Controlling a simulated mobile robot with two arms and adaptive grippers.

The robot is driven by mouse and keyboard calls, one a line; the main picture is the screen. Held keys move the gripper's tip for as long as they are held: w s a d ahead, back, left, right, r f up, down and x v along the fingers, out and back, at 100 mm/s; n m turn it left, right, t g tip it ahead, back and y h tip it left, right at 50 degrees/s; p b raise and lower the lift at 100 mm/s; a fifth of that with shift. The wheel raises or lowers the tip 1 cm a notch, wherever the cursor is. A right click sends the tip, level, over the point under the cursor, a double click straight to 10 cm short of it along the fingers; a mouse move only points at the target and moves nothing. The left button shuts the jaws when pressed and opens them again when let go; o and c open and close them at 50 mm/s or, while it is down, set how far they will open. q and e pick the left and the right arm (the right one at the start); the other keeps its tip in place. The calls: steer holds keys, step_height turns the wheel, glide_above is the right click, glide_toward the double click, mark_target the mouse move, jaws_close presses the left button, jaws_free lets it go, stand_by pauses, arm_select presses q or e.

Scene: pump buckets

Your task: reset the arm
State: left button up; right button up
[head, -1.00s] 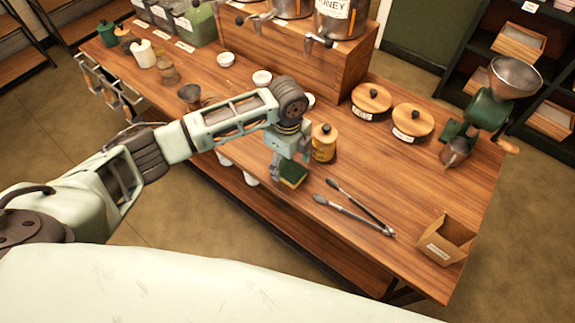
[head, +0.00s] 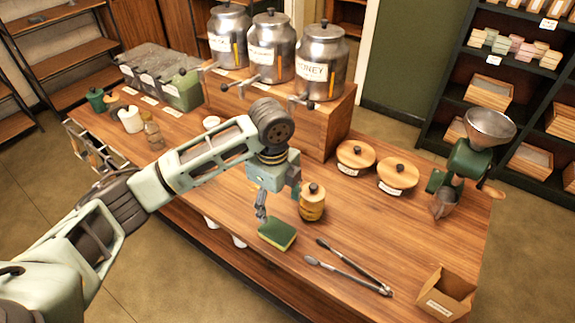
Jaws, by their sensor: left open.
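My left arm reaches in from the left over the wooden counter. My left gripper (head: 262,208) hangs pointing down, open, just above and behind a green and yellow sponge (head: 277,234) lying near the counter's front edge. I cannot tell whether a finger touches the sponge. A jar with a wooden lid and dark knob (head: 312,203) stands just right of the gripper. My right gripper is not in view.
Tongs (head: 348,266) and a small cardboard box (head: 446,295) lie to the right. Two lidded pots (head: 398,178) and a grinder (head: 465,165) stand farther back. Metal pump buckets (head: 321,62) stand on a wooden riser (head: 330,125). Bare counter shows right of the jar.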

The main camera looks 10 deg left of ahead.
arm_select(q)
steer(key=shift+d, duration=0.1)
steer(key=s+d+f+n+t+h, duration=0.1)
steer(key=s+d+f+n+h, duration=0.1)
steer(key=s+d+f+n, duration=0.3)
steer(key=s+d+f+n+t+h, duration=0.1)
steer(key=s+d+f+n, duration=0.2)
steer(key=s, duration=0.4)
steer(key=s+a+f+n+t+y, duration=0.1)
steer(key=s+a+n+t+y, duration=0.15)
steer(key=s+a+n, duration=1.05)
step_height(320, 180, down, 27)
steer(key=s+m+g, duration=0.1)
steer(key=g, duration=0.1)
steer(key=s+a+f, duration=0.1)
steer(key=s+f, duration=0.7)
steer(key=s+a+f+g, duration=0.1)
steer(key=s+a+f, duration=0.1)
steer(key=s+f, duration=0.6)
steer(key=shift+s+a, duration=0.3)
steer(key=shift+s, duration=0.3)
